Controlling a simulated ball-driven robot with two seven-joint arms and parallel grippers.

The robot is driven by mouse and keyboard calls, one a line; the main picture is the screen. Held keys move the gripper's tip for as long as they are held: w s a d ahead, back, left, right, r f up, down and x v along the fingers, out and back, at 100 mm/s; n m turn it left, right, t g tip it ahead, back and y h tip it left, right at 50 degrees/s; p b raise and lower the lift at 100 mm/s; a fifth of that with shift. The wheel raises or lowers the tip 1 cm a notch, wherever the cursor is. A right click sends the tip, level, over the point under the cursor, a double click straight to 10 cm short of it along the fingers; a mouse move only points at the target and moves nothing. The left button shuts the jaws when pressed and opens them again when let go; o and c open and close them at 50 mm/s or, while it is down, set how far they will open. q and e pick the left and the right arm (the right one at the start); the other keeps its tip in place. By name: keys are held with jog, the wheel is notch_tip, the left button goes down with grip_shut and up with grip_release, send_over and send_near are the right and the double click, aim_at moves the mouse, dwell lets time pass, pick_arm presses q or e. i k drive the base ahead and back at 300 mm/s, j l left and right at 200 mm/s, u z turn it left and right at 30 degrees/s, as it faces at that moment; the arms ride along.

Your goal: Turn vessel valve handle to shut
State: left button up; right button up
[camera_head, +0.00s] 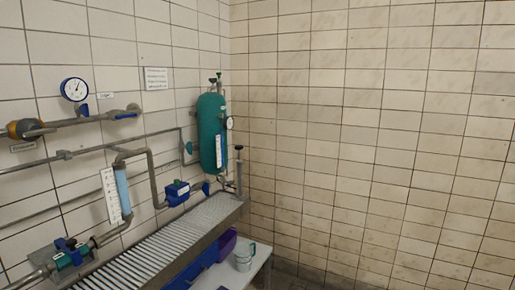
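A green upright vessel (209,135) hangs on the left wall near the corner. It has dark fittings (215,79) on top and a small round gauge (230,123) on its right side. Below it, a small blue handle (206,188) sits on the pipe. To the right, a grey upright stem with a dark knob (239,148) rises from the ledge. I cannot tell which of these is the vessel valve handle, nor whether the valve is open or shut. Neither of my grippers is in view.
Grey pipes (155,178) run along the left wall, with a dial gauge (75,90) and a blue-and-green device (178,193). A grated ledge (150,245) juts out below. A pale bucket (243,257) stands under its right end. The right wall is bare.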

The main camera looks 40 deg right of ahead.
aim_at(189, 149)
jog(key=z, duration=0.8)
